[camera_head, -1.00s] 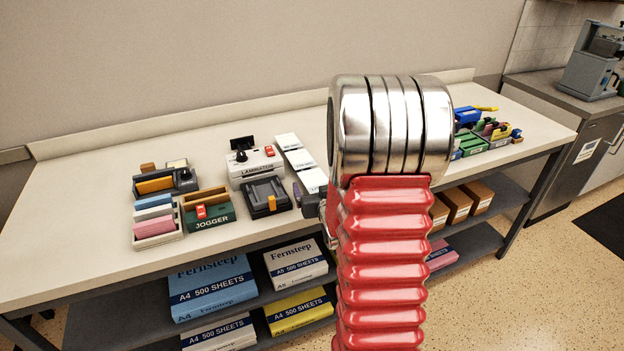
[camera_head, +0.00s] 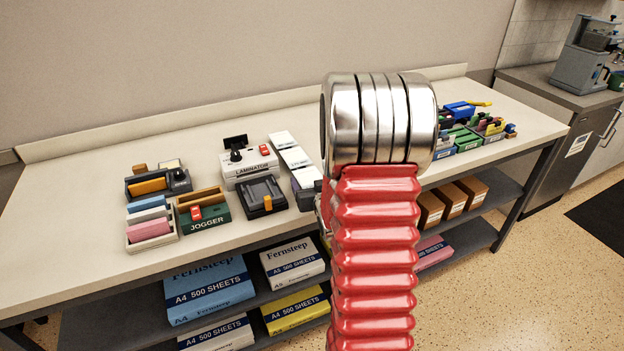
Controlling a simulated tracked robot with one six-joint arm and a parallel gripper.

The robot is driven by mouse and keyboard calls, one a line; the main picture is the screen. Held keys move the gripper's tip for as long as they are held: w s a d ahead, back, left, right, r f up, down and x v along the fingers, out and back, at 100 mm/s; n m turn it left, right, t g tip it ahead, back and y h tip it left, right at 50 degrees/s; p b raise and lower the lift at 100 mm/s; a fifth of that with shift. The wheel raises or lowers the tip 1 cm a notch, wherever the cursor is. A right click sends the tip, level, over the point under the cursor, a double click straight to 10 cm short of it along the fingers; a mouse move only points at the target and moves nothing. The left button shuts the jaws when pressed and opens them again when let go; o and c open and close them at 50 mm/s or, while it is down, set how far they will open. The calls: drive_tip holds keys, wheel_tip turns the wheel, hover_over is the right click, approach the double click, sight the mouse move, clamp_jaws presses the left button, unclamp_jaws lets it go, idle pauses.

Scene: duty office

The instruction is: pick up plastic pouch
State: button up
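I cannot make out a plastic pouch for certain. White labelled packs (camera_head: 294,157) lie in a row on the worktop right of the laminator (camera_head: 250,163); their small print is unreadable, and the nearest end of the row is partly hidden by my arm. My arm, a red ribbed sleeve with a polished metal joint, stands upright in front of the bench. It hides the middle of the worktop.
The worktop (camera_head: 90,200) also bears a green jogger (camera_head: 205,216), a black device with an orange knob (camera_head: 262,196), trays at the left and coloured stationery (camera_head: 470,128) at the right. Paper packs (camera_head: 207,290) and brown boxes (camera_head: 452,200) fill the shelf below. Speckled floor is open at right.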

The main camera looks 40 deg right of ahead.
sight(312, 182)
drive_tip(key=c, duration=0.8)
drive_tip(key=shift+r, duration=5)
drive_tip(key=shift+s+f, duration=0.25)
drive_tip(key=shift+s, duration=0.05)
drive_tip(key=w+a+n+y, duration=0.1)
drive_tip(key=a, duration=0.5)
drive_tip(key=w+a+f+y, duration=0.1)
drive_tip(key=w+a, duration=0.1)
drive_tip(key=a, duration=0.4)
drive_tip(key=w+a+n+t, duration=0.1)
drive_tip(key=a, duration=0.6)
drive_tip(key=shift+w+f+n+y, duration=0.15)
drive_tip(key=shift+w+n+y, duration=0.15)
drive_tip(key=shift+w+y, duration=0.1)
drive_tip(key=a+n+y, duration=0.1)
drive_tip(key=a, duration=0.4)
drive_tip(key=a+n+y, duration=0.1)
drive_tip(key=a, duration=0.5)
drive_tip(key=w+a+n+y, duration=0.1)
drive_tip(key=a+y, duration=0.1)
drive_tip(key=a, duration=0.4)
drive_tip(key=shift+r+t, duration=0.2)
drive_tip(key=shift+t, duration=0.2)
